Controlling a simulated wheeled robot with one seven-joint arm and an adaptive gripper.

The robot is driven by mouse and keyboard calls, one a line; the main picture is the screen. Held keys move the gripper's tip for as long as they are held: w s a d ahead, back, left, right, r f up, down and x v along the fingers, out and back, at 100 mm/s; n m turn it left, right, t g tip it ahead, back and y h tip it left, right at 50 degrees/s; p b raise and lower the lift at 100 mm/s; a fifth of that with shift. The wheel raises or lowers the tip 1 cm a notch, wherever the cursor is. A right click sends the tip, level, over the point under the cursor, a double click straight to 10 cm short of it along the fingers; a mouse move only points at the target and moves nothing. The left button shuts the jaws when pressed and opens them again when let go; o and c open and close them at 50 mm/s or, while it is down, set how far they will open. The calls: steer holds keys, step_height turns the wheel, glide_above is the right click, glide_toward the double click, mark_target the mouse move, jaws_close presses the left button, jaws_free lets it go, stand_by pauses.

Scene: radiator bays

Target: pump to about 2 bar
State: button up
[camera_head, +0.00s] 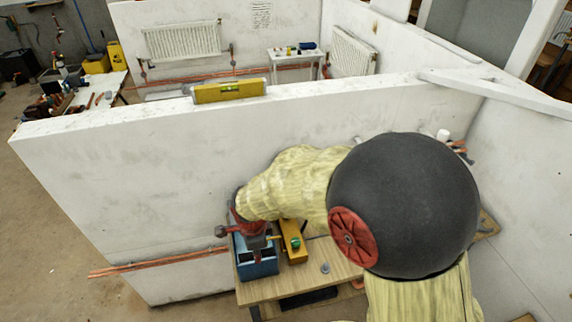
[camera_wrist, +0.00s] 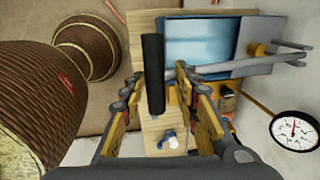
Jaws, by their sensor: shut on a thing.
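The test pump has a blue open tank (camera_head: 257,268), seen beside the front wall in the head view. In the wrist view its tank (camera_wrist: 195,40) shows pale blue inside, and a grey metal lever (camera_wrist: 250,64) crosses it. The lever's black grip (camera_wrist: 152,75) lies between the fingers of my gripper (camera_wrist: 160,82), which is shut on it. A round white pressure gauge (camera_wrist: 295,130) with a red needle shows at the right; the needle points roughly upward, but its figures are too small to read. In the head view my gripper (camera_head: 247,228) is over the tank, partly hidden by my arm.
The pump stands on a wooden bench (camera_head: 330,262) beside a yellow case (camera_head: 292,242). A yellow spirit level (camera_head: 229,92) lies on the white wall's top. Copper pipes (camera_head: 150,264) run along the wall. Radiators (camera_head: 183,40) hang in the bays behind. Open floor is at left.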

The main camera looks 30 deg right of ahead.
steer(key=shift+w+r, duration=0.3)
steer(key=shift+w, duration=0.05)
